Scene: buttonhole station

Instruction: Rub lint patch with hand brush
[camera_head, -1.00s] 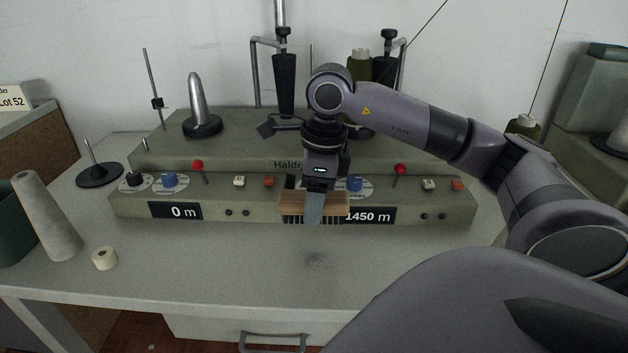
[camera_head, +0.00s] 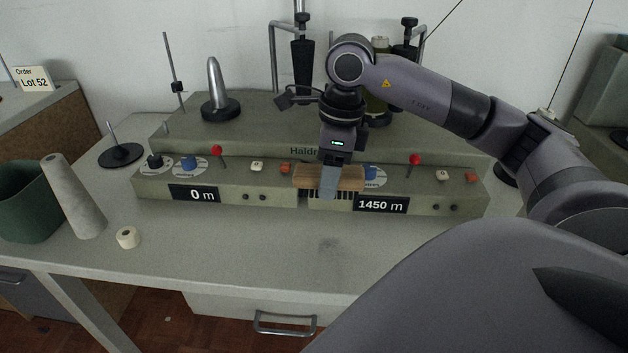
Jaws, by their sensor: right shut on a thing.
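The hand brush (camera_head: 308,178) has a wooden back and dark bristles that point down. My right gripper (camera_head: 329,190) is shut on it and holds it in front of the machine's front panel, above the table. The bristles are apart from the tabletop. The lint patch (camera_head: 330,244) is a faint dark smudge on the grey table, below the brush and a little nearer to me. My left gripper is not in view.
The winding machine (camera_head: 240,186) with knobs, red levers and displays stands behind the brush. A grey cone (camera_head: 74,197), a small cream roll (camera_head: 127,237) and a green bin (camera_head: 30,205) are at the left. The table's front middle is clear.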

